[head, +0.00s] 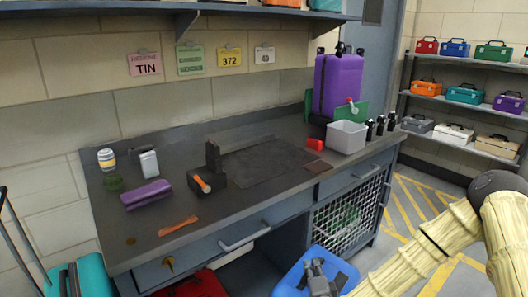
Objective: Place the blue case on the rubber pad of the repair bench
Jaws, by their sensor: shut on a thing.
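The blue case (290,282) is at the bottom centre, in front of the bench, partly cut off by the picture's lower edge. My gripper (318,271) is shut on it at its top; the exact grip is hard to make out. The repair bench (165,245) stands against the wall. Its dark rubber pad (265,168) lies flat on the bench top, further back than the case, and looks bare.
A purple case (337,85) stands at the bench's back right, beside a grey bin (346,137). A black block with an orange-handled tool (206,183) is left of the pad. A small purple box (147,194) lies further left. A red case (190,287) and teal case (85,278) are below.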

